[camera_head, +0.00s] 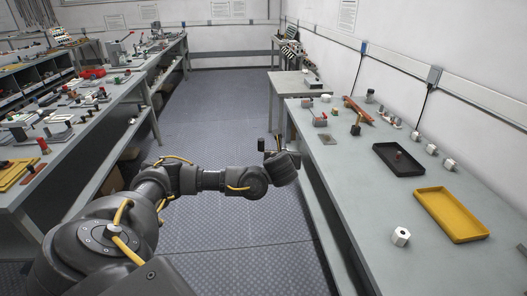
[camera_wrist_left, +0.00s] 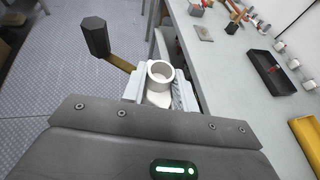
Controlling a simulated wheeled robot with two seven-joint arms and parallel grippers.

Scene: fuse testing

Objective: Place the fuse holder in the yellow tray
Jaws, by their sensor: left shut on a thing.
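My left gripper (camera_head: 277,146) is shut on a piece with a white ring-shaped part (camera_wrist_left: 160,74), seen between the jaws in the left wrist view. A brass bar and a dark hexagonal knob (camera_wrist_left: 95,36) stick out to its left and seem part of the same piece, likely the fuse holder. The knob (camera_head: 261,144) also shows in the head view. The gripper is over the floor, just left of the right-hand table. The yellow tray (camera_head: 450,213) lies empty on that table, right of the gripper; its edge shows in the wrist view (camera_wrist_left: 306,136). My right gripper is not in view.
A black tray (camera_head: 408,169) with a small reddish piece lies behind the yellow tray. A white hexagonal piece (camera_head: 400,236) stands left of the yellow tray. Several small parts sit along the wall. The right table's (camera_head: 345,200) near left area is clear. A cluttered bench (camera_head: 95,140) is at left.

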